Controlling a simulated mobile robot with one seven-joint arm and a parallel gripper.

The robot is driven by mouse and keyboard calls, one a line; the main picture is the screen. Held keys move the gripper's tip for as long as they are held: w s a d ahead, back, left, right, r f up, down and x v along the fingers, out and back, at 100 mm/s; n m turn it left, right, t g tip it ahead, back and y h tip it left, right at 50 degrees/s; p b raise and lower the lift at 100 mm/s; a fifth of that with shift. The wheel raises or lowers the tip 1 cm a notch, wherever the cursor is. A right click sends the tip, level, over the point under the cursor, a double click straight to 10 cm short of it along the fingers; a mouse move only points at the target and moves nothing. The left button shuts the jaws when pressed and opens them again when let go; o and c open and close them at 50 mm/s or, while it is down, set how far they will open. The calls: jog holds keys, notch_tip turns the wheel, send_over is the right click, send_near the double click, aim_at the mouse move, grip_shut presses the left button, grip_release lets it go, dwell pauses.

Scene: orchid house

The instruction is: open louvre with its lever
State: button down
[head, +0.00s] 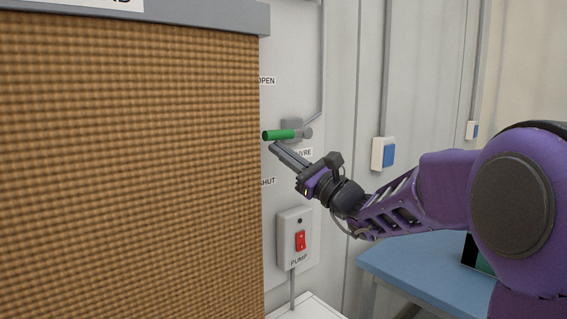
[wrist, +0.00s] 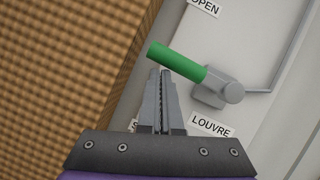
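The louvre lever has a green handle (head: 278,135) on a grey pivot mount (head: 292,127) on the white wall. In the head view the handle points left, about level, between the OPEN label (head: 266,80) and the SHUT label (head: 267,181), which is partly hidden. My gripper (head: 273,148) is just below the handle. In the wrist view the green handle (wrist: 176,62) lies just beyond my fingertips (wrist: 159,72). The fingers are together with nothing seen between them. I cannot tell whether the tips touch the handle.
A brown woven pad (head: 130,160) stands close on the left and hides part of the wall. A pump box (head: 295,240) with a red switch is below the lever. A blue-buttoned switch (head: 383,154) and a blue table (head: 430,265) are on the right.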

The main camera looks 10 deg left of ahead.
aim_at(276, 135)
jog(key=r, duration=0.3)
jog(key=shift+s+a+r, duration=0.1)
jog(key=shift+s+a, duration=0.1)
jog(key=shift+s, duration=0.05)
jog(key=shift+w+d+r, duration=0.1)
jog(key=shift+w+r, duration=0.05)
jog(key=shift+r, duration=1.05)
